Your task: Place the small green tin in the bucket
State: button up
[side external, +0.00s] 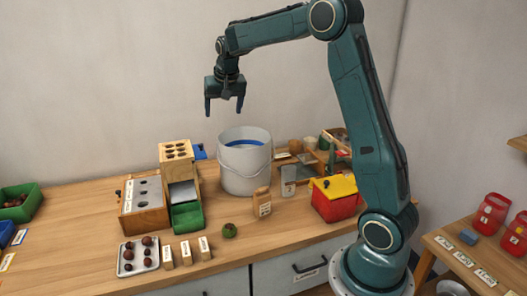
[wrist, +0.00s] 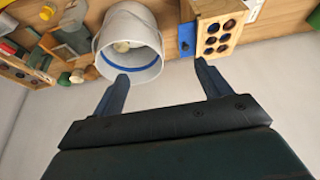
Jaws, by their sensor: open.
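A small green cylinder that looks like the green tin (side external: 325,142) stands at the back right, partly hidden by other items. It seems to show at the left of the wrist view (wrist: 64,79). The pale bucket (side external: 245,178) stands upright on the bench, with blue visible inside its rim. In the wrist view the bucket (wrist: 150,72) shows a pale round thing inside, too blurred to name. My gripper (side external: 223,108) is open and empty, fingers pointing down, above and slightly left of the bucket. Both fingers show in the wrist view (wrist: 161,72).
A wooden holed stand (side external: 176,152) and a green tray (side external: 187,217) are left of the bucket. A round green husk-like thing (side external: 229,230), a tan bottle (side external: 262,203) and a red box with yellow lid (side external: 335,200) stand in front. Tan and cream jars adjoin the green cylinder.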

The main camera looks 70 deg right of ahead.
jog(key=s+a+r+n+t+y, duration=0.1)
jog(key=s+a+r+n, duration=0.4)
jog(key=s+a, duration=0.95)
jog(key=s+a+f+n+y, duration=0.1)
jog(key=s+a, duration=0.3)
jog(key=s, duration=0.4)
jog(key=s+a+f+n+t+y, duration=0.1)
jog(key=s+a+f+n, duration=0.2)
jog(key=s+a, duration=0.2)
jog(key=s, duration=0.3)
jog(key=shift+s, duration=0.2)
jog(key=shift+a, duration=0.1)
